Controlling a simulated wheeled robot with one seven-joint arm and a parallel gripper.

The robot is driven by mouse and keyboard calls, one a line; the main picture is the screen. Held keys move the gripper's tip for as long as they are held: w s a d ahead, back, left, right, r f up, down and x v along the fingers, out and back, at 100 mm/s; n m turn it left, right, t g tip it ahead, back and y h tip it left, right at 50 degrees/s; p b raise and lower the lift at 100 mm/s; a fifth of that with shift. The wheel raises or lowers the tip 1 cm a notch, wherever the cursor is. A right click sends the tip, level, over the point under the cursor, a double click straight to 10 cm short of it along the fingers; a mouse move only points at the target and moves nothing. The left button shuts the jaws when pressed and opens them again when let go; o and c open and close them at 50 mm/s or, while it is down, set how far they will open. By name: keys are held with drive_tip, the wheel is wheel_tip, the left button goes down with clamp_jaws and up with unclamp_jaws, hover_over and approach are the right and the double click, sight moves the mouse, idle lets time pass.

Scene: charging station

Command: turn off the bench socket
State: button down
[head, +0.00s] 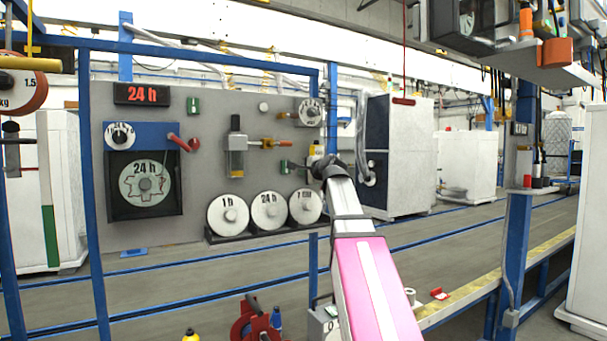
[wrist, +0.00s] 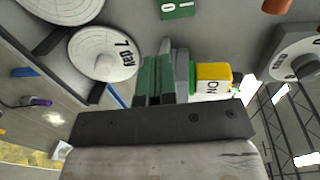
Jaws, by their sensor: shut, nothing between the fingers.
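My gripper (head: 324,166) is at the end of my outstretched arm, close to the grey panel's right part. In the wrist view its fingers (wrist: 175,72) are shut and empty. A yellow-and-white block (wrist: 213,80) with letters like "ON" sits just right of the fingers; its yellow top also shows in the head view (head: 315,149). A green part (wrist: 148,78) lies at the left of the fingers; a small green fitting (head: 284,167) shows left of my gripper. I cannot tell which is the bench socket, or whether the fingers touch anything. My gripper hides part of this area.
The grey panel (head: 208,140) carries a small green plate (head: 193,105), a dial (head: 309,111), and a red-handled lever (head: 184,143). White discs, including a "24 h" disc (head: 268,211), stand on a low rack below. A dark-and-white cabinet (head: 402,150) stands at the right.

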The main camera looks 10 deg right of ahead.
drive_tip(key=x, duration=1)
drive_tip(key=shift+w, duration=0.2)
drive_tip(key=shift+w+a+f, duration=0.1)
drive_tip(key=shift+w+a, duration=0.15)
drive_tip(key=shift+w, duration=0.3)
drive_tip(key=shift+w+a+f, duration=0.1)
drive_tip(key=shift+w+f, duration=0.05)
drive_tip(key=shift+w, duration=0.15)
drive_tip(key=shift+s, duration=0.1)
approach(288, 174)
drive_tip(key=s+d+f, duration=0.2)
drive_tip(key=s+f, duration=0.1)
drive_tip(key=s, duration=0.2)
drive_tip(key=shift+s+f, duration=0.15)
drive_tip(key=shift+s, duration=0.15)
